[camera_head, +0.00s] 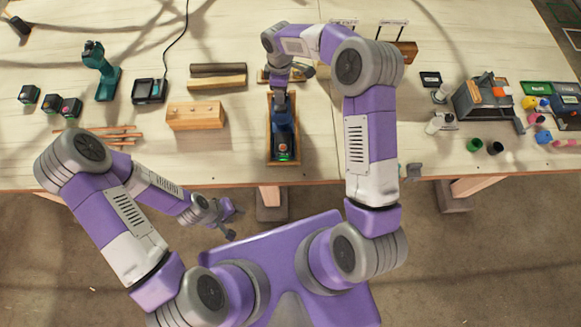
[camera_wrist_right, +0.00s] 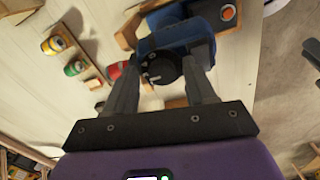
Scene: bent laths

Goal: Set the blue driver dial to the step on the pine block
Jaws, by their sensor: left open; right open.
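The blue driver (camera_head: 283,132) stands in a wooden tray (camera_head: 270,150) near the table's front middle. In the right wrist view its black dial (camera_wrist_right: 162,68), with a pale mark, faces the camera. My right gripper (camera_head: 281,98) is over the far end of the driver; in the right wrist view its open fingers (camera_wrist_right: 165,74) stand on either side of the dial. I cannot tell whether they touch it. The pine block (camera_head: 196,116) lies left of the driver; its step marking is too small to read. My left gripper (camera_head: 226,216) is open and empty, in front of the table edge.
A green tool (camera_head: 101,72), a charger (camera_head: 149,91) and dark cubes (camera_head: 50,102) stand at the left. Wooden bars (camera_head: 218,76) lie behind the pine block. A grey machine (camera_head: 484,97) and coloured pieces are at the right. Table is bare just right of the tray.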

